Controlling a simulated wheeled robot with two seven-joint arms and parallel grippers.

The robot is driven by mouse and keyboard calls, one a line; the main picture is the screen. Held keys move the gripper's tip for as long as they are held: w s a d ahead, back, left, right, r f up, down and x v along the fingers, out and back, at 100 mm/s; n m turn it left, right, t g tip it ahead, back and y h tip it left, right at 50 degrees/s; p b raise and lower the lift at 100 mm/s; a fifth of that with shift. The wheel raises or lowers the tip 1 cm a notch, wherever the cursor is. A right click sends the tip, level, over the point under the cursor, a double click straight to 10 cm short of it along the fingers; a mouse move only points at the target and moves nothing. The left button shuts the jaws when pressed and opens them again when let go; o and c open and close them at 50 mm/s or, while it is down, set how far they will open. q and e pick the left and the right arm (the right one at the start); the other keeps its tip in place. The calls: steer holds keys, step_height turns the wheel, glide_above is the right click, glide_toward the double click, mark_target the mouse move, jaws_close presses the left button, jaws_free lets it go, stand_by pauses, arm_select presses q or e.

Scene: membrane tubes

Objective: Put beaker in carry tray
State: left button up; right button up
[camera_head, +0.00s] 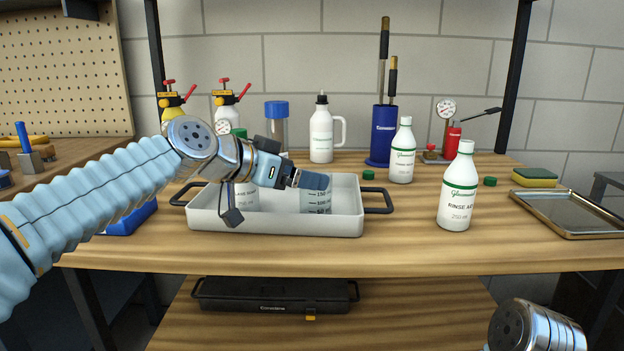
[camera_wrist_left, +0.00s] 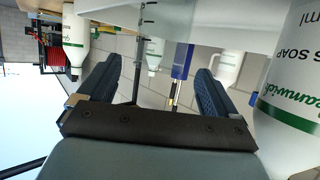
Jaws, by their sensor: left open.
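The clear beaker (camera_head: 316,200) with dark graduation marks stands upright in the right part of the white carry tray (camera_head: 290,225). My left gripper (camera_head: 272,198) is over the tray, open, with nothing between its fingers. One finger overlaps the beaker's upper left in the head view; I cannot tell whether they touch. In the left wrist view the open left gripper (camera_wrist_left: 153,75) shows two dark fingers, with the beaker (camera_wrist_left: 168,15) beyond them at the top edge. My right gripper is not in view; only part of my right arm shows at the lower right.
A white soap bottle (camera_wrist_left: 298,95) is close beside one left finger; it also stands in the tray, partly hidden by the gripper (camera_head: 245,197). A rinse bottle (camera_head: 458,190) and another bottle (camera_head: 402,155) stand right of the tray. A metal tray (camera_head: 570,213) lies far right.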

arm_select(q)
steer(key=v, duration=0.7)
steer(key=shift+s+a, duration=0.2)
